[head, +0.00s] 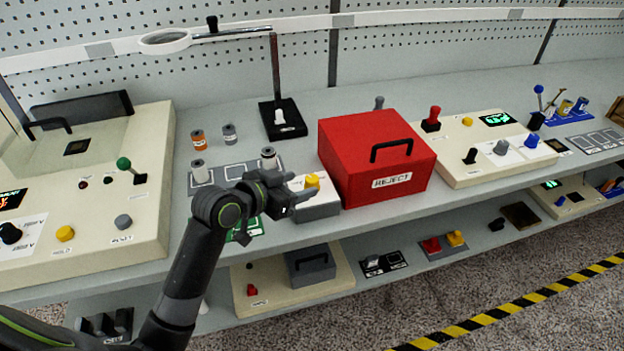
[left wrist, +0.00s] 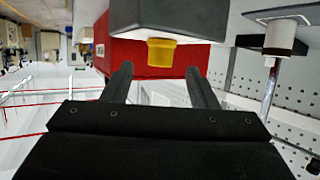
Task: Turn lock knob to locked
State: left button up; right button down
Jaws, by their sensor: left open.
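A yellow knob (head: 312,180) stands on a small grey box with a white top (head: 318,205), just left of the red box. I cannot read a lock label on it; I take it as the lock knob. My left gripper (head: 300,188) is open and empty close to the knob's left side. In the left wrist view the yellow knob (left wrist: 160,52) sits just beyond and between the two open fingertips (left wrist: 160,72), against the dark grey box (left wrist: 180,15). The knob appears apart from the fingers. My right gripper is not in view.
The red REJECT box (head: 365,165) stands right beside the knob's box. Spools (head: 268,158) stand on a grey mat behind my gripper. A stand with a dark base (head: 283,120) rises behind. Cream control panels (head: 85,205) with other knobs sit at left and right.

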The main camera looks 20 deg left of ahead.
aim_at(310, 181)
pick_arm(q)
jog(key=x, duration=0.4)
jog(key=shift+w+d+f, duration=0.2)
jog(key=shift+w+d, duration=0.05)
jog(key=shift+w, duration=0.3)
jog(key=shift+w+d, duration=0.1)
jog(key=shift+w, duration=0.05)
jog(key=c, duration=1)
jog(key=shift+o, duration=0.2)
jog(key=n+y+p, duration=0.1)
jog(key=p, duration=0.2)
jog(key=shift+r+n+t+y, duration=0.15)
jog(key=shift+n+t+y, duration=0.15)
jog(key=shift+t, duration=0.1)
jog(key=shift+n+y+p, duration=0.5)
jog(key=shift+p, duration=0.15)
jog(key=shift+f+y, duration=0.2)
jog(key=shift+y, duration=0.1)
jog(key=shift+t, duration=0.3)
